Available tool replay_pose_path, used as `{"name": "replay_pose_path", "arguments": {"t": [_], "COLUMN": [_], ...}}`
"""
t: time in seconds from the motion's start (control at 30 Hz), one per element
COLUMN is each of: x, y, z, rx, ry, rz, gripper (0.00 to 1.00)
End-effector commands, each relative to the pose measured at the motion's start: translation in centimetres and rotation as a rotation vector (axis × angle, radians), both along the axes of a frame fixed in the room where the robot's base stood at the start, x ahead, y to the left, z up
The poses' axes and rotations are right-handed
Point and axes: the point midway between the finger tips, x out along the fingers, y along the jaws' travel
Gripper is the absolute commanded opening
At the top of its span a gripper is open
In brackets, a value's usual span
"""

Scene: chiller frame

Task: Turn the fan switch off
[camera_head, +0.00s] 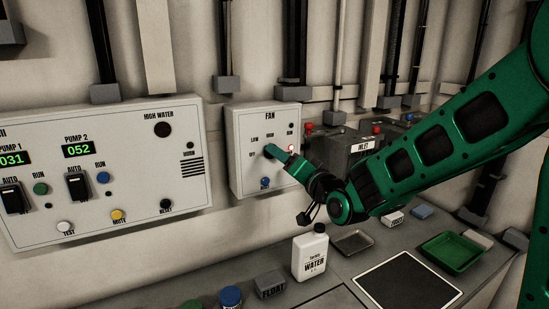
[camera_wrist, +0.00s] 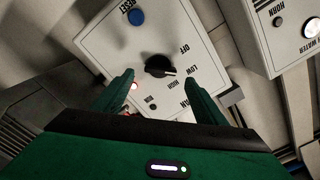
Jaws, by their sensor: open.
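The fan switch is a black rotary knob (camera_wrist: 158,66) on the white FAN box (camera_head: 240,165). In the wrist view its pointer looks turned towards the LOW mark, with OFF and HIGH to either side of it. My gripper (camera_wrist: 159,78) is open, with one finger on each side of the knob and a gap to it. Whether a finger touches the knob cannot be told. In the head view my gripper (camera_head: 277,151) is at the box front and mostly hides the knob.
A blue RESET button (camera_wrist: 136,17) is on the same box. The pump panel (camera_head: 105,170) is to the left, the grey INLET box (camera_head: 350,155) to the right. Below, the bench holds a white water bottle (camera_head: 310,252), a metal tray (camera_head: 352,241) and a green tray (camera_head: 453,249).

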Motion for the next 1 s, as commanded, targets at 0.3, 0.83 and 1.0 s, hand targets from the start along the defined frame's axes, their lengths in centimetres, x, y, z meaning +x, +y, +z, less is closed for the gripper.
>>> {"name": "replay_pose_path", "arguments": {"t": [0.3,0.83,1.0], "x": [3.4,3.8,3.8], "y": [1.5,1.6,2.0], "z": [0.0,0.0,0.0], "rx": [-0.002,-0.002,-0.002], "ry": [0.000,0.001,0.001], "rz": [-0.001,-0.001,-0.001], "gripper": [0.66,0.27,0.25]}}
